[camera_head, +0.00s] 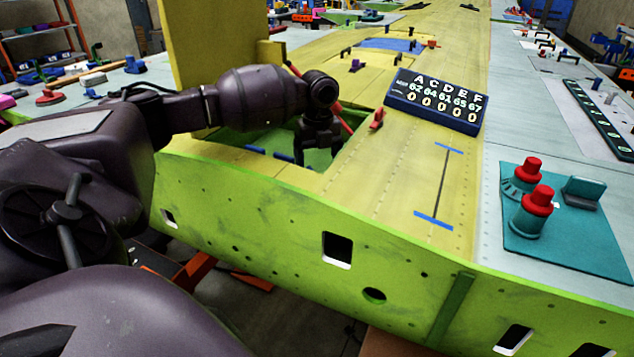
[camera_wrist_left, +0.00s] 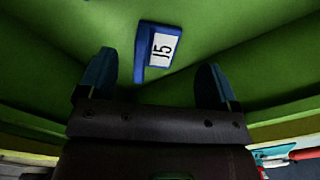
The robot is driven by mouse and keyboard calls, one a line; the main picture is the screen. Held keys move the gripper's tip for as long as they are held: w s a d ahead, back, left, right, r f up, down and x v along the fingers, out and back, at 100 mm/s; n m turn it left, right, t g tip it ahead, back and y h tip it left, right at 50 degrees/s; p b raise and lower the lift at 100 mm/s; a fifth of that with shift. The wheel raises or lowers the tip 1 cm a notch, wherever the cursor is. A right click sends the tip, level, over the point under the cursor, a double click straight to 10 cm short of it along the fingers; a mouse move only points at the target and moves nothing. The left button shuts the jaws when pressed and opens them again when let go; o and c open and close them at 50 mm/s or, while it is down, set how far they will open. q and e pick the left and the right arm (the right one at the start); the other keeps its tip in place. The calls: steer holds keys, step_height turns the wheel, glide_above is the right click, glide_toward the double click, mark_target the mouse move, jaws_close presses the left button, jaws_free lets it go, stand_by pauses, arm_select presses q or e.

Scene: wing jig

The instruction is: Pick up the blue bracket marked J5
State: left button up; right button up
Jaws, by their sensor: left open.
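The blue bracket marked J5 (camera_wrist_left: 162,48) shows in the left wrist view, with a white label reading J5. It is against a green surface inside the wing bay, ahead of my left gripper. My left gripper (camera_wrist_left: 155,80) is open, with one finger to each side of the bracket in the picture. The fingers look apart from it, and nothing is between them. In the head view, my left gripper (camera_head: 320,145) reaches down into the green-walled bay opening. I cannot make out the J5 label there. My right gripper is not in view.
The bay is walled by the green spar (camera_head: 300,215) and yellow skin panels. A dark counter box (camera_head: 436,103) and a small red clip (camera_head: 377,118) lie right of the opening. A teal plate (camera_head: 570,240) with red-capped posts is farther right. Blue pieces (camera_head: 250,148) show inside the bay.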

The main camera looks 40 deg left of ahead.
arm_select(q)
steer(key=f, duration=0.5)
steer(key=shift+a, duration=0.2)
steer(key=shift+c, duration=0.4)
steer(key=shift+r, duration=0.1)
steer(key=c, duration=1)
steer(key=shift+r, duration=0.1)
steer(key=shift+c, duration=0.2)
